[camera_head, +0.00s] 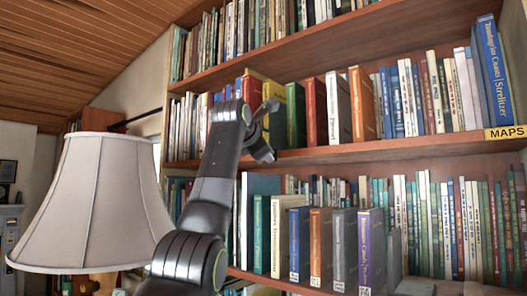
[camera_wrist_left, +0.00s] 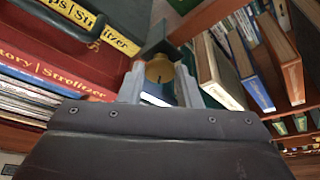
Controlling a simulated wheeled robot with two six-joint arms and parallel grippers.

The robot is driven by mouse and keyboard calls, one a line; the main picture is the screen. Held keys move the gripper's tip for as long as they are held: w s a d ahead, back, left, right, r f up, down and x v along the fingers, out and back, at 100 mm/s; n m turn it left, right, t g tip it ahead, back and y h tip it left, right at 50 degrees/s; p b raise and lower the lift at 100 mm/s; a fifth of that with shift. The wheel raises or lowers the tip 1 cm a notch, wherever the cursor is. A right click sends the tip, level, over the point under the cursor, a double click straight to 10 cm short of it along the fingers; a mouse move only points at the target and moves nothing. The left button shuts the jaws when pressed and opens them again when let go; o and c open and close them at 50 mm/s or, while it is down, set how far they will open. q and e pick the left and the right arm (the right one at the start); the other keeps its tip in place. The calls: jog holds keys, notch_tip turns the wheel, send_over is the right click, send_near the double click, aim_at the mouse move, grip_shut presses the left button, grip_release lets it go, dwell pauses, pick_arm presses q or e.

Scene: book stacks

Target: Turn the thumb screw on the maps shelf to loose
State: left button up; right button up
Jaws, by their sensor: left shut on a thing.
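The shelf with the yellow MAPS label (camera_head: 506,132) runs across the middle of the head view, its front edge (camera_head: 370,152) bare. My left gripper (camera_head: 264,148) is up at this shelf's front, left of centre in the head view. In the left wrist view the brass thumb screw (camera_wrist_left: 159,69) sits between the two grey fingers of my left gripper (camera_wrist_left: 158,88), which is shut on it. A dark piece (camera_wrist_left: 156,38) lies just beyond the screw. The screw is hidden in the head view, and its turn position cannot be told. My right gripper is in neither view.
Books fill the shelves close around my left gripper; several stand forward, such as a purple one (camera_head: 372,250) on the shelf below. A large lampshade (camera_head: 95,205) stands at the left, close to my left arm.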

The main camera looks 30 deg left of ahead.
pick_arm(q)
jog(key=shift+f, duration=0.1)
dwell(0.4)
jog(key=o, duration=0.9)
jog(key=shift+a, duration=0.1)
jog(key=shift+o, duration=0.2)
jog(key=b+v, duration=0.7)
jog(key=v, duration=1)
jog(key=shift+r, duration=0.25)
jog(key=shift+s, duration=0.1)
